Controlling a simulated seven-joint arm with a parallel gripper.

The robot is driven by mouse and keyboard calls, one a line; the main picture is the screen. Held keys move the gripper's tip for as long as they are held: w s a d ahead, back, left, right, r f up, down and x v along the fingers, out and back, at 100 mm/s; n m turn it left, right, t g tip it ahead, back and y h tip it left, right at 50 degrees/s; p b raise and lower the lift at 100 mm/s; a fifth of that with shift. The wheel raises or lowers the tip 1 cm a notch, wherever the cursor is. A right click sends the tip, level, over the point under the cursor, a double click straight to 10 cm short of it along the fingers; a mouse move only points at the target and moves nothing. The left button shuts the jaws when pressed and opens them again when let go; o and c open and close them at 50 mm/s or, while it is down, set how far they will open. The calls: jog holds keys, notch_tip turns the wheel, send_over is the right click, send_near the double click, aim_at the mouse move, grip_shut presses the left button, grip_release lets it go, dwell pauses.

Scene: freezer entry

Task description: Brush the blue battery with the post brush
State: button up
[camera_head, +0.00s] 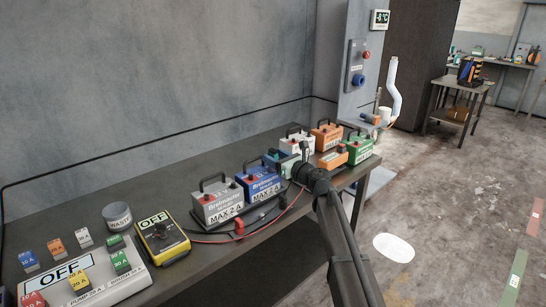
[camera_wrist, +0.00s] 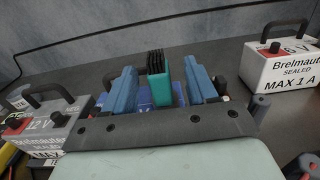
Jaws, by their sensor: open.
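The blue battery (camera_head: 258,184), labelled MAX 2 A, stands upright on the bench between a grey and a white battery. In the wrist view, only a little blue of it shows behind my gripper (camera_wrist: 162,82). My gripper (camera_head: 279,162) is at the right side of the blue battery in the head view, with its blue fingers apart. A teal block with a black ribbed part (camera_wrist: 156,62) stands between the fingers, with gaps visible on both sides. It may be the post brush; I cannot tell for sure.
A grey battery (camera_head: 218,204) stands left; white (camera_head: 297,139), orange (camera_head: 327,135) and green (camera_head: 358,149) batteries stand right. A yellow meter (camera_head: 161,241), a grey tub (camera_head: 117,216) and a fuse box (camera_head: 92,283) occupy the near bench. Red and black leads lie along the front.

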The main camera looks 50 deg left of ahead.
jog(key=d, duration=1.2)
jog(key=shift+d, duration=0.15)
